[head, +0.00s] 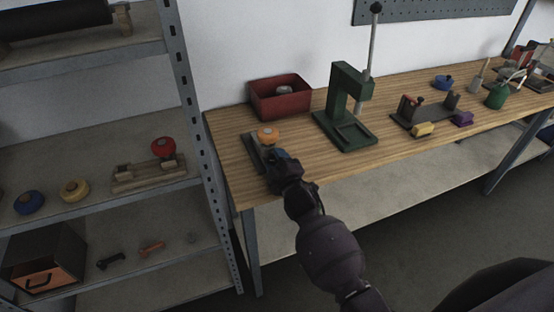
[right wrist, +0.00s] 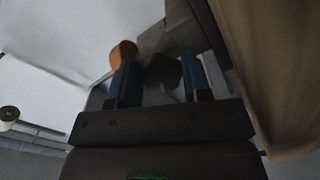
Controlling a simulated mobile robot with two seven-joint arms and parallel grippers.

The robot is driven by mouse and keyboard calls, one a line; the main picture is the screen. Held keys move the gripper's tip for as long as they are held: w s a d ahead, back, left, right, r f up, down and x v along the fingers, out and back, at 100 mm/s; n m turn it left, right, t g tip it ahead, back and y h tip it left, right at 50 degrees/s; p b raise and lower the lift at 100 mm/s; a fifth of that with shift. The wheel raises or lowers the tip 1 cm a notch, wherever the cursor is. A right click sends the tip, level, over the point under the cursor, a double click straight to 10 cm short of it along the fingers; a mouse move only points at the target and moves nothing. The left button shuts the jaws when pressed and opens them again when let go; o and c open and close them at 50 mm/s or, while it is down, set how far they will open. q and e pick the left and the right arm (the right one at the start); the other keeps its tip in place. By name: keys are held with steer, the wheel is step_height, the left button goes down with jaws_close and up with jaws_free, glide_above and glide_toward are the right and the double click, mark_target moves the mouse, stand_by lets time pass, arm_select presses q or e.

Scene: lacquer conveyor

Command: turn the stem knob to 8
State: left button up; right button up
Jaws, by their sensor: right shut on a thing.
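My right gripper (head: 278,157) is at the left end of the wooden workbench, at a small grey fixture (head: 251,151) with a round orange knob (head: 267,135) on top. In the right wrist view my gripper (right wrist: 158,80) has its two blue fingers on either side of a dark grey part (right wrist: 161,70). It is shut on this part, which looks like the stem knob. The orange knob also shows in the right wrist view (right wrist: 123,53), just past the left finger. No scale or number can be read. My left gripper is not in view.
A red bin (head: 281,101) and a green press (head: 345,110) stand behind and right of the fixture. A grey bracket (head: 425,115) with yellow and purple blocks is farther right. A metal shelf (head: 192,140) with knobs stands close on the left.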

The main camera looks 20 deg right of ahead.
steer(key=m, duration=0.3)
steer(key=shift+p, duration=0.4)
steer(key=m+p, duration=0.1)
steer(key=m, duration=0.3)
steer(key=shift+a, duration=0.1)
steer(key=shift+f+m+p, duration=0.15)
steer(key=shift+m+p, duration=0.45)
steer(key=shift+m, duration=1.4)
steer(key=o, duration=0.9)
steer(key=shift+c, duration=0.2)
steer(key=s, duration=1)
steer(key=shift+s, duration=0.4)
steer(key=shift+f, duration=0.1)
